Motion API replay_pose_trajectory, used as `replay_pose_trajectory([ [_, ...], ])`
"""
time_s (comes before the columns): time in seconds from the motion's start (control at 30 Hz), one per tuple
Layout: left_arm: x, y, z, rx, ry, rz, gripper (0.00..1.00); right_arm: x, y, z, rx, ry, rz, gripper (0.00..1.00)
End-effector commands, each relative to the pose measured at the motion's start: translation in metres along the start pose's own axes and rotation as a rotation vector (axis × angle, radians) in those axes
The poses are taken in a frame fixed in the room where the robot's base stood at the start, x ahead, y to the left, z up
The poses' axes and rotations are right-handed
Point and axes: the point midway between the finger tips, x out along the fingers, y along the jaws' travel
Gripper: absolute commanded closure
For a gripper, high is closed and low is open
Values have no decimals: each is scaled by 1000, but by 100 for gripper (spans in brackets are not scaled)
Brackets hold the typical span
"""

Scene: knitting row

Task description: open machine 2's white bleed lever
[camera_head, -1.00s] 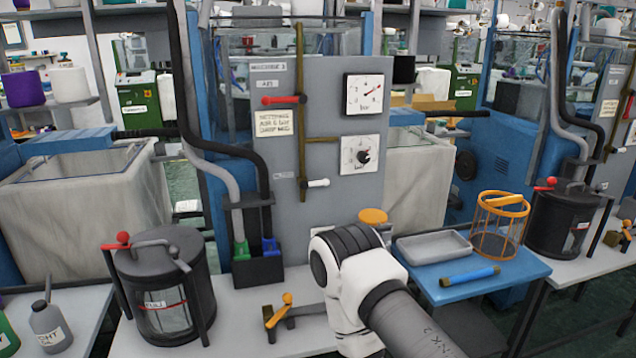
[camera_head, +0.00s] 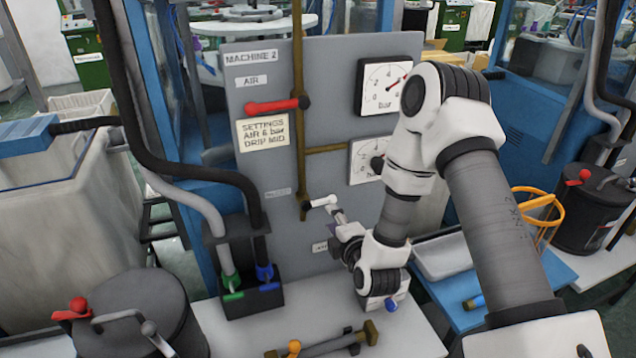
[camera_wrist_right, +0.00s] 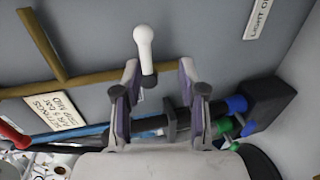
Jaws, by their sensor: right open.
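The white bleed lever (camera_head: 321,202) sits low on machine 2's grey panel (camera_head: 335,105), at the lower end of the brass pipe. It sticks out to the right, roughly level. My right gripper (camera_head: 341,214) is at the lever's right end, in front of the panel. In the right wrist view the lever's white grip (camera_wrist_right: 144,45) stands at the mouth of my open right gripper (camera_wrist_right: 159,66), nearer the left finger. The jaws are not closed on it; I cannot tell whether a finger touches it. My left gripper is out of view.
A red lever (camera_head: 273,105) is higher on the same pipe. Two gauges, the upper one (camera_head: 388,86) showing clearly, are right of the pipe, partly behind my arm. A black holder (camera_head: 250,291) with green and blue hose ends stands below left. A lidded pot (camera_head: 135,310) is front left.

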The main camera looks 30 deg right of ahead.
Motion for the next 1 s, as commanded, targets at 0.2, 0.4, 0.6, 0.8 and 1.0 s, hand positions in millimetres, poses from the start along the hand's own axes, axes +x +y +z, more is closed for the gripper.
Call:
replay_pose_trajectory([
  [0.2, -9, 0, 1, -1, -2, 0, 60, 14, 16, 1, 7, -2, 18, 59],
  [0.4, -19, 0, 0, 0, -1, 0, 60, 53, 17, 0, 6, -1, 18, 59],
  [0.6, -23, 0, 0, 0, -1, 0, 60, 77, 16, 0, 7, -1, 16, 59],
  [0.8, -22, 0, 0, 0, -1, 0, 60, 78, 15, 0, 8, -1, 15, 59],
  [1.0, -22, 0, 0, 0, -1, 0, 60, 78, 15, 0, 8, -1, 15, 100],
])
